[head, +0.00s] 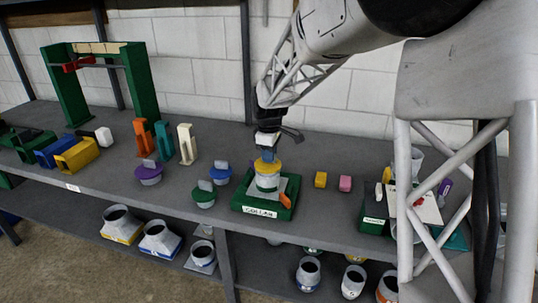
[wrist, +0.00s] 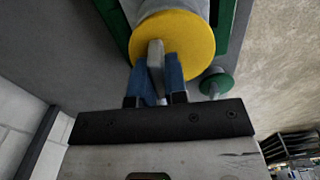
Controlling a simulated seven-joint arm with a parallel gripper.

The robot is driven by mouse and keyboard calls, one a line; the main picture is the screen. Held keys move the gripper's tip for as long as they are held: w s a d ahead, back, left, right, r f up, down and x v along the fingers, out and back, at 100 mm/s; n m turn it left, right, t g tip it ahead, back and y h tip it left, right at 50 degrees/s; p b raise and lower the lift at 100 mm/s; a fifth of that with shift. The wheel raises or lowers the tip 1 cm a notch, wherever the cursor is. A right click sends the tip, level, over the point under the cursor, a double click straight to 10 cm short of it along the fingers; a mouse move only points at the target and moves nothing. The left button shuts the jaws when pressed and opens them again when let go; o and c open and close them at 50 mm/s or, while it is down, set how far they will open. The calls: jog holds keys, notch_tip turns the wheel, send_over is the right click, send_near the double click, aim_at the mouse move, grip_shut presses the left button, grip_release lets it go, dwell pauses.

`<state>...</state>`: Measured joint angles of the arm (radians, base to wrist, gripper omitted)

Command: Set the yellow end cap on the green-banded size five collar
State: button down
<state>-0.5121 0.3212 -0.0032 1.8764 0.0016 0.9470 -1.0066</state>
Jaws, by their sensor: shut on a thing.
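The yellow end cap (head: 268,166) is a round disc with an upright grey tab. My gripper (head: 267,154) is shut on that tab; in the wrist view its blue fingers (wrist: 160,78) pinch the tab, and the yellow disc (wrist: 190,38) faces me. The cap is at the top of a pale grey upright collar (head: 267,182) on the green stand labelled COLLAR (head: 262,212). In the wrist view a grey cylinder (wrist: 160,7) shows behind the disc. I cannot tell whether the cap is fully seated or just above the rim. The collar's green band is not clearly visible.
Green (head: 204,194), blue (head: 220,172) and purple (head: 149,173) caps stand left of the stand. A green arch (head: 150,85) stands far left. Duct pieces (head: 157,238) sit on the lower shelf.

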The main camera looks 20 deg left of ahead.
jog(key=shift+f, duration=0.55)
dwell(0.9)
jog(key=c, duration=1.4)
grip_release()
jog(key=shift+r, duration=0.1)
jog(key=shift+r, duration=5.4)
jog(key=shift+d, duration=0.1)
